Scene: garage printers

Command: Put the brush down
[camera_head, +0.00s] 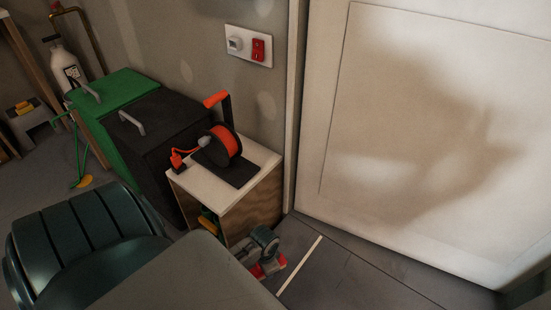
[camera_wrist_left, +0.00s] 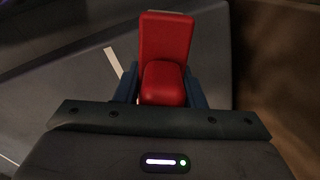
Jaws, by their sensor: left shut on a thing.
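The red brush (camera_wrist_left: 166,38) is in the left wrist view, with a flat block at the far end and a rounded part (camera_wrist_left: 163,83) between my fingers. My left gripper (camera_wrist_left: 163,92) is shut on it, one blue-grey finger on each side. In the head view my left gripper (camera_head: 262,255) is low beside the wooden cabinet, and red parts of the brush (camera_head: 277,263) show at it. I cannot tell whether the brush touches the floor. My right gripper is not in view.
The cabinet (camera_head: 262,193) has a white top bearing an orange cable reel (camera_head: 226,146) on a dark mat. Black (camera_head: 160,130) and green (camera_head: 112,92) boxes stand left of it. A pale strip (camera_head: 299,266) lies on the grey floor, before a large white door (camera_head: 420,130).

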